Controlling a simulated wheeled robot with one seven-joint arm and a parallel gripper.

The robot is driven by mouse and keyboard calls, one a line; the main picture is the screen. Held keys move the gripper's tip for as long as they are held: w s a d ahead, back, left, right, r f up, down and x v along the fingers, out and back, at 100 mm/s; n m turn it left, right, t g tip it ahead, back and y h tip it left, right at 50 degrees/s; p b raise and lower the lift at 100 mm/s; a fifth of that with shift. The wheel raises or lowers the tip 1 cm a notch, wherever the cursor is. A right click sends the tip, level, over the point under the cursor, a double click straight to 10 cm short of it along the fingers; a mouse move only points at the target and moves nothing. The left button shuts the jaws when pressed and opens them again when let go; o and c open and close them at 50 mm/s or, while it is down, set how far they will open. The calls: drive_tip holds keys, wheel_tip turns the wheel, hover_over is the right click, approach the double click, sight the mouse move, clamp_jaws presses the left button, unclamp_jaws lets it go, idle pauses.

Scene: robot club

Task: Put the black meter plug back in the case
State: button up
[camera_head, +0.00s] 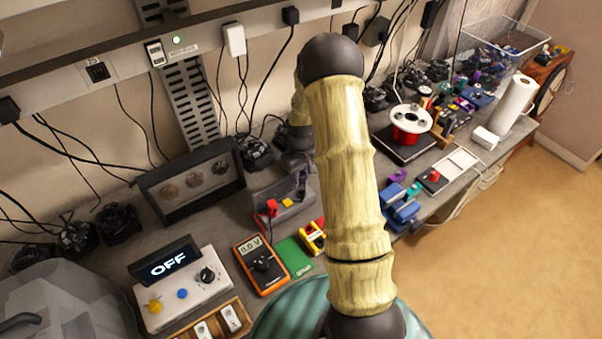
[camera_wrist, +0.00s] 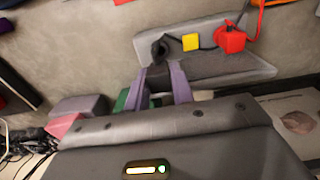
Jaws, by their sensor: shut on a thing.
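The open grey case (camera_head: 297,212) lies on the bench behind the orange multimeter (camera_head: 262,265). In the wrist view the case (camera_wrist: 245,70) spans the upper middle. A red plug (camera_wrist: 230,38) and a yellow block (camera_wrist: 190,42) sit in it, with a black lead between them. My gripper (camera_wrist: 161,70) has its two purple fingers pointing at the case's left part. The black plug (camera_wrist: 160,48) shows at the fingertips, between them, over the case. The fingers are closed on it. Whether it touches the case floor cannot be told. In the head view my arm hides most of the gripper.
A dark panel with round dials (camera_head: 188,180) stands left of the case. A green board (camera_head: 294,256) and a yellow device (camera_head: 312,237) lie in front of it. A white box with an OFF display (camera_head: 168,263) is further left. A red spool (camera_head: 408,130) stands right.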

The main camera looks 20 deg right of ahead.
sight(301, 183)
drive_tip(key=shift+f+b, duration=1.35)
drive_tip(key=shift+f, duration=0.95)
drive_tip(key=shift+f, duration=0.1)
drive_tip(key=shift+w+f+b, duration=0.1)
drive_tip(key=shift+f+b, duration=0.4)
drive_tip(key=shift+b, duration=0.05)
idle(0.6)
drive_tip(key=shift+s, duration=0.25)
drive_tip(key=shift+w+f, duration=0.15)
drive_tip(key=shift+f, duration=0.1)
idle(0.5)
drive_tip(key=o, duration=1)
